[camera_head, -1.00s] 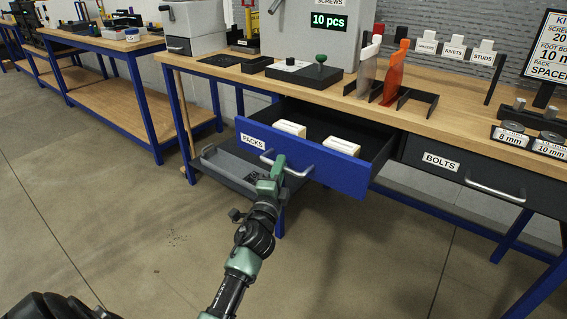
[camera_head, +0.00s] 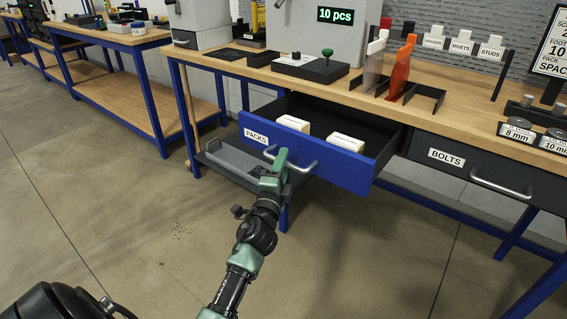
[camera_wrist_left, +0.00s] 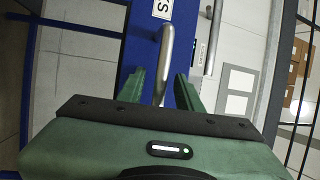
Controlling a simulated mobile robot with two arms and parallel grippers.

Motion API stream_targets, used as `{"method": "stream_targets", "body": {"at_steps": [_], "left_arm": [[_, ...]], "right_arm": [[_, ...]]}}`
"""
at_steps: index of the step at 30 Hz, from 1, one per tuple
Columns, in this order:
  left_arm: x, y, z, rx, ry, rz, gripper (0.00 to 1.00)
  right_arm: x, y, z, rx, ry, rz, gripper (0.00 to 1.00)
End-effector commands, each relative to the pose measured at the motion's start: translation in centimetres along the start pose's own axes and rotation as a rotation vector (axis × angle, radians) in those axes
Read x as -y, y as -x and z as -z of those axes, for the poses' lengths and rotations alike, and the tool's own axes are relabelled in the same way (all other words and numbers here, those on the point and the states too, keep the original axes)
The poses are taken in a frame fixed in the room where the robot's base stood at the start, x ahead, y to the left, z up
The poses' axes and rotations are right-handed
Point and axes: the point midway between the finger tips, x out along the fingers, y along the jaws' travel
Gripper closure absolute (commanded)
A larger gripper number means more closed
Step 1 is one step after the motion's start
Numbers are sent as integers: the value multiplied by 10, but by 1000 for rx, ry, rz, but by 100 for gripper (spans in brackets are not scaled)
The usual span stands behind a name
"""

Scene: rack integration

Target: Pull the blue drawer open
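The blue drawer (camera_head: 345,166), labelled PACKS, stands pulled out from under the workbench. Two pale packs (camera_head: 294,123) lie inside it. Its silver handle (camera_head: 305,168) is on the front. My right gripper is not in view.
A closed dark BOLTS drawer (camera_head: 463,172) is to the right. A grey tray (camera_head: 235,160) sits on the lower shelf, behind my left gripper. Holders and bins stand on the wooden benchtop (camera_head: 455,92). The floor (camera_head: 370,265) in front is clear.

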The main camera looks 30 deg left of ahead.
Motion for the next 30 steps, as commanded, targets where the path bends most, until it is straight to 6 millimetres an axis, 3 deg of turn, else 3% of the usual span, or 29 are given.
{"method": "stream_targets", "body": {"at_steps": [15, 30], "left_arm": [[-2, 72, 0, 1, 0, -3, 65], [-1, 77, 0, 0, 0, -1, 65]], "right_arm": [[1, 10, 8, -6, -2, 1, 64], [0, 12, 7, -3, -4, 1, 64]]}}
